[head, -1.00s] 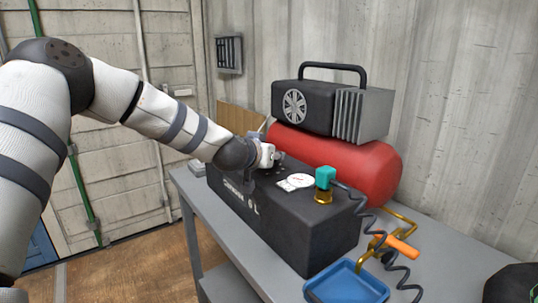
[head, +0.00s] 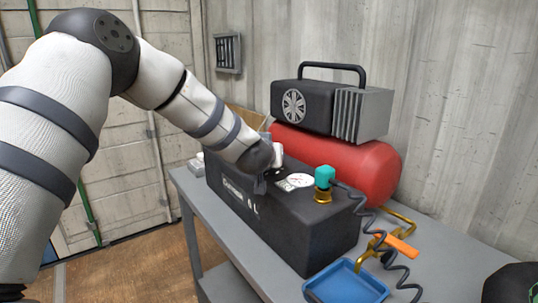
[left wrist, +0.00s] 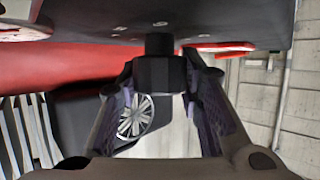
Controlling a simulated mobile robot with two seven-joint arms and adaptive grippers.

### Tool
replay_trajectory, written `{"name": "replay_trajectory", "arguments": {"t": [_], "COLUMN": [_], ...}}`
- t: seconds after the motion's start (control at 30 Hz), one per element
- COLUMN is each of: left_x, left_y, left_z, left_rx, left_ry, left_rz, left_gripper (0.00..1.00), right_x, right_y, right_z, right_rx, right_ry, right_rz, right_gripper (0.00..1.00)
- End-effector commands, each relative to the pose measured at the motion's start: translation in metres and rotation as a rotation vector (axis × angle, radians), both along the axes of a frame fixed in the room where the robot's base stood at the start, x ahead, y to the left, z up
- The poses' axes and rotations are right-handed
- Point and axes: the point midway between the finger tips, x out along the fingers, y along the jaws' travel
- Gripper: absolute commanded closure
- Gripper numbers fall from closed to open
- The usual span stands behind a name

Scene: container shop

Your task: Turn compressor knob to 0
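The compressor has a black control box, a red tank (head: 345,165) and a black motor housing (head: 305,108) with a handle. A white round gauge (head: 300,180) is on the box top (head: 310,218). My left gripper (head: 266,180) is at the box top, left of the gauge, and hides the knob in the head view. In the left wrist view, which looks upside down, the black knob (left wrist: 160,74) sits between the two fingers of my left gripper (left wrist: 160,88). The fingertips appear to touch its sides. The knob's setting cannot be read. My right gripper is not in view.
A teal and brass fitting (head: 324,182) stands on the box, with a coiled black hose (head: 385,262). An orange-handled brass tool (head: 398,243) and a blue tray (head: 347,283) are at the front of the grey table (head: 440,255). A corrugated wall is close behind.

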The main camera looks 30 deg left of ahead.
Motion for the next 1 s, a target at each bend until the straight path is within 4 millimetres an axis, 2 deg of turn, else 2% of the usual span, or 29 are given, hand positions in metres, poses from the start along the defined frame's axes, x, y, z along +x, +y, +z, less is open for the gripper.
{"name": "replay_trajectory", "arguments": {"t": [0.03,0.1,0.43,0.53,0.8,1.0], "left_x": [0.0,0.0,-0.004,-0.021,-0.081,-0.101], "left_y": [0.0,0.0,-0.003,-0.01,-0.036,-0.044], "left_z": [-0.002,-0.002,0.002,0.01,0.037,0.045], "left_rx": [-0.003,-0.003,-0.002,-0.003,0.0,-0.002], "left_ry": [0.003,0.003,0.0,0.0,0.001,0.001], "left_rz": [0.001,0.001,-0.001,-0.003,-0.002,0.0], "left_gripper": [0.58,0.46,0.46,0.46,0.46,0.46], "right_x": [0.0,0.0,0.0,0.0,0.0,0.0], "right_y": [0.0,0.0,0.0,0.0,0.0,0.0], "right_z": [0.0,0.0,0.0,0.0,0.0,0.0], "right_rx": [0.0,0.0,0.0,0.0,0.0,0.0], "right_ry": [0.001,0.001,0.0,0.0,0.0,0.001], "right_rz": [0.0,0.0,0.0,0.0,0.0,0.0], "right_gripper": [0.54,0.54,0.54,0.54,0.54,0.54]}}
